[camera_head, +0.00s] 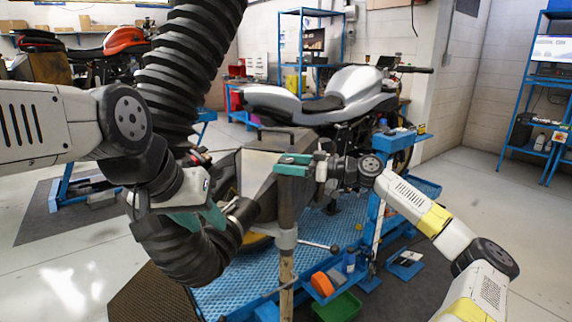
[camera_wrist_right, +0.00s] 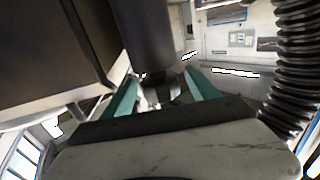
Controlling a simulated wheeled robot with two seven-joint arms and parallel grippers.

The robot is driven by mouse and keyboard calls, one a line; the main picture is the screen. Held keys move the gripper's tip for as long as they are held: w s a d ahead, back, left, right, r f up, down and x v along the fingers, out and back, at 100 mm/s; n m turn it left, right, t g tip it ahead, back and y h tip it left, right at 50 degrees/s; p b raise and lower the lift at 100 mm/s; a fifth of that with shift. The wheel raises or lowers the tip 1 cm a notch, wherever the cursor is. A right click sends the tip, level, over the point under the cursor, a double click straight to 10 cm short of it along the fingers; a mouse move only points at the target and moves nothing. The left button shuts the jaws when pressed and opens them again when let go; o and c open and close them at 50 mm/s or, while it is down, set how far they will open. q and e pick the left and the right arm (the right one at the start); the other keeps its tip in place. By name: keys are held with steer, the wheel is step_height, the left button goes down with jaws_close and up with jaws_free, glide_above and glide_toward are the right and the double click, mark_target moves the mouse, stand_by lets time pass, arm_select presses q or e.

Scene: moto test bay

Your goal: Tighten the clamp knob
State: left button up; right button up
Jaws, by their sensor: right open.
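The clamp knob is not clear in either view. A grey upright post (camera_head: 288,205) with a lever (camera_head: 318,246) stands beside the dark exhaust funnel (camera_head: 258,185). My right gripper (camera_head: 293,165) is at the top of this post, with its teal fingers partly hidden. In the right wrist view, its fingers (camera_wrist_right: 160,85) are apart, on either side of the lower end of a dark cylinder (camera_wrist_right: 151,38). I cannot tell whether they touch it. My left gripper (camera_head: 213,215) is at the ribbed black hose near the funnel; its grip is not clear.
The ribbed hose (camera_head: 185,75) hangs from above and bends below my left gripper. A silver motorcycle (camera_head: 350,92) stands behind on the blue lift platform (camera_head: 235,290). An orange item (camera_head: 322,284) and a green bin (camera_head: 340,307) sit low in front.

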steer(key=c, duration=1.4)
steer(key=shift+o, duration=0.2)
